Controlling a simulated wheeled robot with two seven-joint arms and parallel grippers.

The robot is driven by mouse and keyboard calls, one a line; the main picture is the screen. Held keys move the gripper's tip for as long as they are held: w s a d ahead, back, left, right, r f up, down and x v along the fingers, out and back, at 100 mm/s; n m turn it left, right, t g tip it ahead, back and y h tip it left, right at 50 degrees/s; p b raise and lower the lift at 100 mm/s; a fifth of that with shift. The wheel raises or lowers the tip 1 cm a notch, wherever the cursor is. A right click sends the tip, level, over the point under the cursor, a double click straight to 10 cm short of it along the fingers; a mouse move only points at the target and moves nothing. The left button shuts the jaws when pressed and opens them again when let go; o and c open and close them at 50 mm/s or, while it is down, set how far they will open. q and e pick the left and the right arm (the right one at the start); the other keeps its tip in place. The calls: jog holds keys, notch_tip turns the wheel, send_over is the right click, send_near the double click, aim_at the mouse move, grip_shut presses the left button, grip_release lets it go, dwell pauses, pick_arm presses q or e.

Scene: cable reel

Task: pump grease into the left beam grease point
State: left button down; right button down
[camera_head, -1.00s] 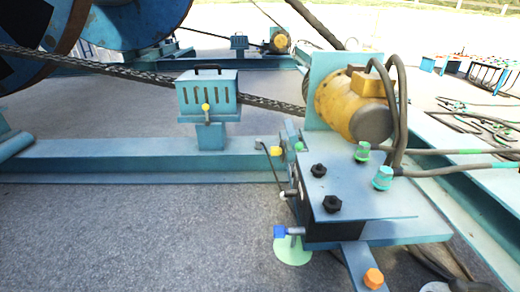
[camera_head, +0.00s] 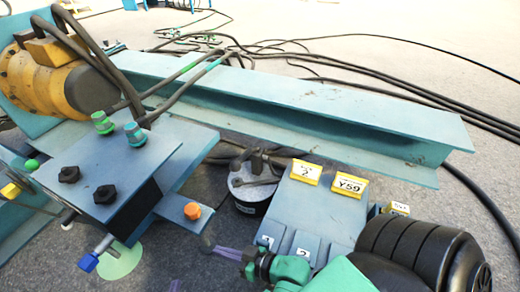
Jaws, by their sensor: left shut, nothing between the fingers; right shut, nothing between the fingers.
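No grease point is marked as such, so I cannot tell which is the left beam one.
A long teal beam (camera_head: 300,100) runs rightward behind the pot. A teal box with yellow labels (camera_head: 315,205) and a black ribbed cylinder beside green parts (camera_head: 420,255) fill the lower right. Black cables (camera_head: 400,88) cross the ground. A yellow motor (camera_head: 55,80) is at left.

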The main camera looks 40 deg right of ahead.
aim_at(240, 167)
pick_arm(q)
jog(key=shift+r, duration=0.25)
pick_arm(e)
jog(key=w+d+r+n+t, duration=0.1)
jog(key=w+d+r, duration=0.2)
jog(key=d, duration=0.4)
jog(key=w+d+r+n+t+y, duration=0.1)
jog(key=w+d+r+t, duration=0.1)
jog(key=d+r, duration=0.3)
jog(key=w+d+r+n+t+y, duration=0.1)
jog(key=w+d+r, duration=0.3)
jog(key=d, duration=0.7)
jog(key=shift+w+r+t, duration=0.3)
jog(key=shift+w+r, duration=0.1)
jog(key=shift+w, duration=0.05)
